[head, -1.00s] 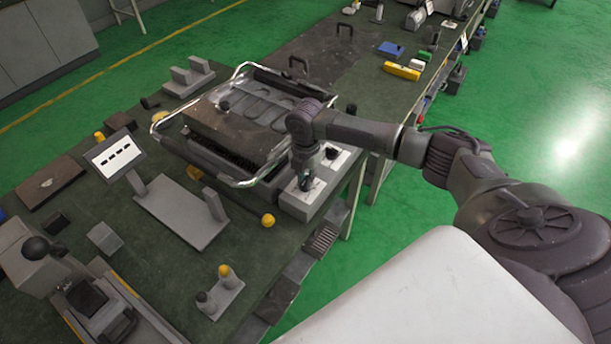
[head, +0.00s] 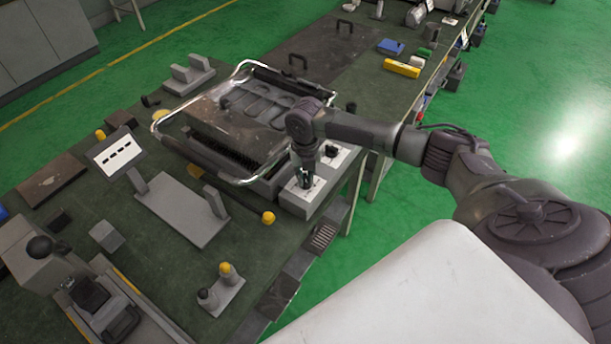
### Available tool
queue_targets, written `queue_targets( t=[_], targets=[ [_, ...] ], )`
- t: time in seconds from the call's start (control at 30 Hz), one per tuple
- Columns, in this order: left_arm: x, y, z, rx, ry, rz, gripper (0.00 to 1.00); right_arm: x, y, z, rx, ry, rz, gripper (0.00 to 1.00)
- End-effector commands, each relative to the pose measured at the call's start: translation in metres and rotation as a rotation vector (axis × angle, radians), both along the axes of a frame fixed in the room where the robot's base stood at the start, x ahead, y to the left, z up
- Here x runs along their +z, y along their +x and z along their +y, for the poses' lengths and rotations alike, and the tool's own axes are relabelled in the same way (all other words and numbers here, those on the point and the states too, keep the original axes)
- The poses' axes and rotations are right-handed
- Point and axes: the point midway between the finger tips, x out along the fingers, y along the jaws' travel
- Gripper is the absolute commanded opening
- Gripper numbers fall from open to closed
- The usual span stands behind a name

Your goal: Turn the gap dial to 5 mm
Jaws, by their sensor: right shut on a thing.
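My right gripper (head: 306,182) reaches down onto a grey control box (head: 297,205) with white top panels, at the right front corner of the heating machine (head: 225,115). Its fingers are shut on a small part on the box's front panel, taken to be the gap dial. The fingers cover the dial, so its pointer and scale cannot be read. The machine has a chrome tube frame around its plate. My left gripper is not in view.
A white display (head: 117,152) on a stand and a grey bracket (head: 181,212) stand left of the box. A small block with a yellow knob (head: 225,269) is near the front edge. A yellow block (head: 402,68) lies farther back.

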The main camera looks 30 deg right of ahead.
Motion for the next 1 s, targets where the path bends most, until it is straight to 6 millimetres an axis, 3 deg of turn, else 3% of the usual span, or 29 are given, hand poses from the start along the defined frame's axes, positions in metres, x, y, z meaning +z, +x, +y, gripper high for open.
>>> queue_targets(
  t=[0.5,0.53,0.67,1.0],
  targets=[
    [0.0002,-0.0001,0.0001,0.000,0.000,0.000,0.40,0.0013,0.0009,-0.0005,0.020,0.000,-0.003,0.00],
    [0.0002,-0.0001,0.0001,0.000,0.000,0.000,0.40,0.0013,0.0009,-0.0005,0.020,0.000,-0.003,0.18],
    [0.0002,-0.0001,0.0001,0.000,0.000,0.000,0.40,0.0011,0.0008,-0.0004,0.019,0.000,-0.002,0.39],
    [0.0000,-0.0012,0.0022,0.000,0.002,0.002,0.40,0.0029,0.0006,-0.0002,0.018,0.000,-0.002,0.40]
  ],
)
